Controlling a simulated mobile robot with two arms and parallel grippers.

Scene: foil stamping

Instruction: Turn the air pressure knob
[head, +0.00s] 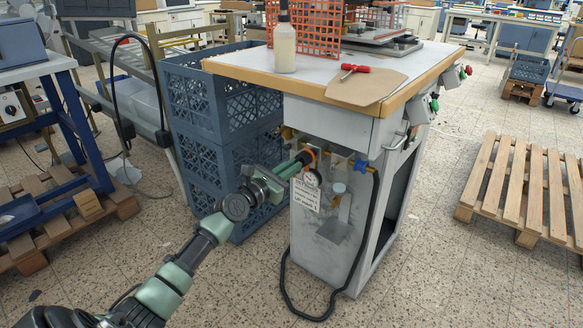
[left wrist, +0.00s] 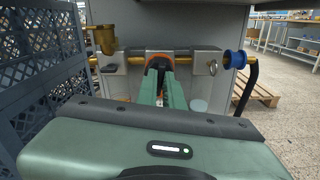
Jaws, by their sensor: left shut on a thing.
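The air pressure knob (head: 311,153) is on the front panel of the grey cabinet, below the worktop. It is dark with an orange ring, and it also shows at the centre of the left wrist view (left wrist: 158,61). My left gripper (head: 303,159) reaches it from the left, with its green fingers (left wrist: 160,75) closed on the knob from both sides. The fingers hide part of the knob, so I cannot tell how far it is turned. My right gripper is not in view.
A brass fitting (left wrist: 104,39) and a blue fitting (left wrist: 234,59) flank the knob. A black hose (head: 372,215) loops to the floor. Blue crates (head: 196,100) stand close on the left. A pallet (head: 525,185) lies right; floor between is clear.

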